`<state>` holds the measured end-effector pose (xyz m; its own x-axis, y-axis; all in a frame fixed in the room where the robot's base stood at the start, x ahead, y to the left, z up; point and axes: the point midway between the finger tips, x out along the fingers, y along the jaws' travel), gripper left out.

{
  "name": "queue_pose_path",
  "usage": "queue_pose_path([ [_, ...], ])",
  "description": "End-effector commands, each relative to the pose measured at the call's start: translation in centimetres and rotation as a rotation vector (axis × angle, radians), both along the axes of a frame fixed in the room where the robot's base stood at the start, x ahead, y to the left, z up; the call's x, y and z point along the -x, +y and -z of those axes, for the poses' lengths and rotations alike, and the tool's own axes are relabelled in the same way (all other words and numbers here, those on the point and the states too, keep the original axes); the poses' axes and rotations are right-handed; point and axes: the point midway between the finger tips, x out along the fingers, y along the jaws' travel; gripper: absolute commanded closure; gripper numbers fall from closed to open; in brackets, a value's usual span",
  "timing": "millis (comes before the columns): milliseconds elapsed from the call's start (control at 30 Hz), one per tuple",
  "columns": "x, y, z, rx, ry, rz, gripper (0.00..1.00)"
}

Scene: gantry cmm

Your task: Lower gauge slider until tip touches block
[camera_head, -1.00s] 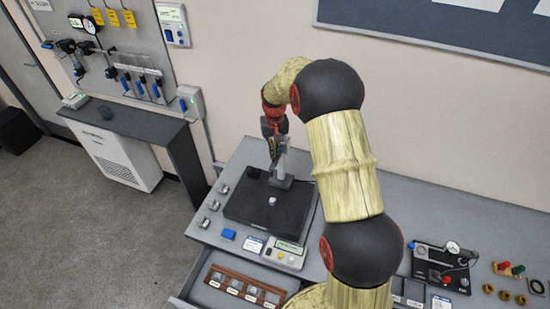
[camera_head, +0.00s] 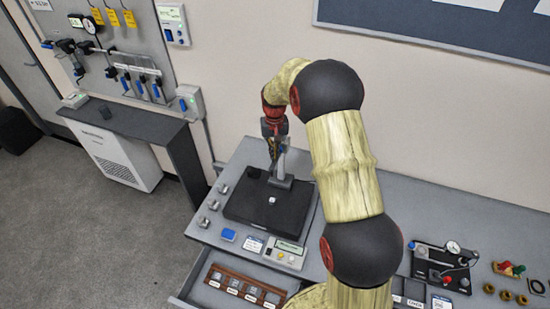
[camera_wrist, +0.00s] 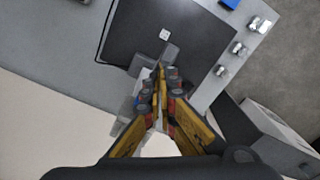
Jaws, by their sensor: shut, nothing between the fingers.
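The gauge stand (camera_head: 282,172) is a grey column rising from the back of a black plate (camera_head: 246,209). It also shows in the wrist view (camera_wrist: 141,62), partly covered by my fingers. The small pale block (camera_head: 271,200) sits on the plate in front of the stand, and it shows in the wrist view (camera_wrist: 165,35). My gripper (camera_head: 272,152) is shut and empty, over the upper part of the stand. In the wrist view my gripper's fingertips (camera_wrist: 160,72) overlap the stand. The slider and its tip are hidden or too small to make out.
A readout box (camera_head: 286,254) and a blue piece (camera_head: 229,235) lie in front of the plate. Small metal parts (camera_head: 213,205) line its left side. An open drawer (camera_head: 242,288) holds a brown rack. Another gauge fixture (camera_head: 440,266) stands at right.

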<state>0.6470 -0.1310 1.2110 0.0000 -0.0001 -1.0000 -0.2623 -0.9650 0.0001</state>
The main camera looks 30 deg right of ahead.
Motion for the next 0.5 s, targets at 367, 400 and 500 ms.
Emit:
queue_pose_path([
  [367,0.0,0.0,1.7,0.0,0.0,0.0,1.0],
  [400,0.0,0.0,1.9,0.0,0.001,0.0,1.0],
  [500,0.0,0.0,2.3,0.0,0.001,0.0,1.0],
])
